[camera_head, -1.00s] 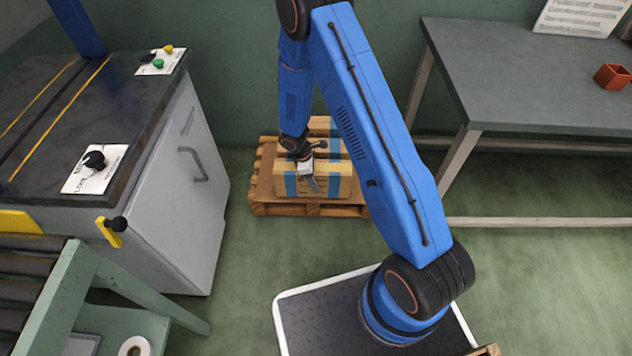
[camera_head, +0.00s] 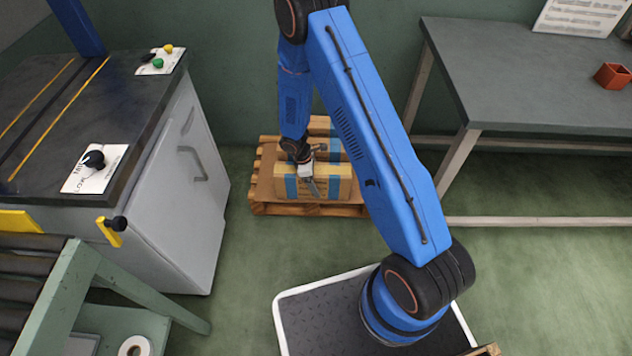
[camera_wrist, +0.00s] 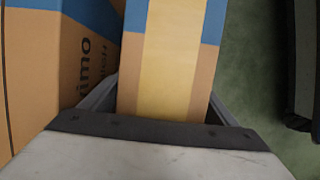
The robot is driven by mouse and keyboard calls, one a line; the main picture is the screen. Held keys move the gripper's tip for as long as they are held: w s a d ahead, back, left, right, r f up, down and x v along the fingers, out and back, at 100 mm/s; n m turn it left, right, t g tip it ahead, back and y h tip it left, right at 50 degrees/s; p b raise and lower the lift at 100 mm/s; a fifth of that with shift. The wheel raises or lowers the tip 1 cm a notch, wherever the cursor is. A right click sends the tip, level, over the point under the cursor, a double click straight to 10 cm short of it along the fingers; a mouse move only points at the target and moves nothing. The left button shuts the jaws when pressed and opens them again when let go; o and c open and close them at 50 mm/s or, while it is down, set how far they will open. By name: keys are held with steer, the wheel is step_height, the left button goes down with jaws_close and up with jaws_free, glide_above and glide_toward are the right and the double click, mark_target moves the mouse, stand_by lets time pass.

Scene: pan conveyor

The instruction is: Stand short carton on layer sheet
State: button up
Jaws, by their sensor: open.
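My gripper (camera_head: 311,186) is low over the pallet, in front of or at the front carton in the head view. In the wrist view its open fingers (camera_wrist: 162,100) stand either side of a tan carton (camera_wrist: 170,60) with blue bands and a pale yellow tape strip. The front carton (camera_head: 340,187), tan with blue bands, rests on the pallet side nearest me. I cannot tell whether it is the one between the fingers. A brown layer sheet (camera_head: 262,184) shows as a strip at the left of the cartons; the rest is hidden.
Another carton (camera_head: 329,148) stands behind on the wooden pallet (camera_head: 300,209). A larger printed carton face (camera_wrist: 40,75) is close left in the wrist view.

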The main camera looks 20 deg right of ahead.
steer(key=v, duration=1.2)
steer(key=shift+w+r, duration=0.1)
steer(key=shift+r, duration=0.1)
steer(key=s+d+r+m+t, duration=0.1)
steer(key=s+d+r+m, duration=0.15)
steer(key=r, duration=0.75)
steer(key=s+d+r+m+t+y, duration=0.15)
steer(key=s+r, duration=0.25)
steer(key=r, duration=0.6)
steer(key=s+d+r+m, duration=0.3)
steer(key=s+r, duration=0.1)
steer(key=r, duration=0.5)
steer(key=s+d+r+m+t, duration=0.1)
steer(key=s+r, duration=0.3)
steer(key=s, duration=0.4)
steer(key=s+d+r+m+t+y, duration=0.1)
steer(key=s+r+m, duration=0.3)
steer(key=s, duration=0.4)
steer(key=s+d+r+m+t, duration=0.1)
steer(key=s+r+m, duration=0.1)
steer(key=s+r, duration=0.3)
steer(key=shift+s+d+y, duration=0.15)
steer(key=shift+s+y, duration=0.2)
steer(key=shift+s, duration=1.2)
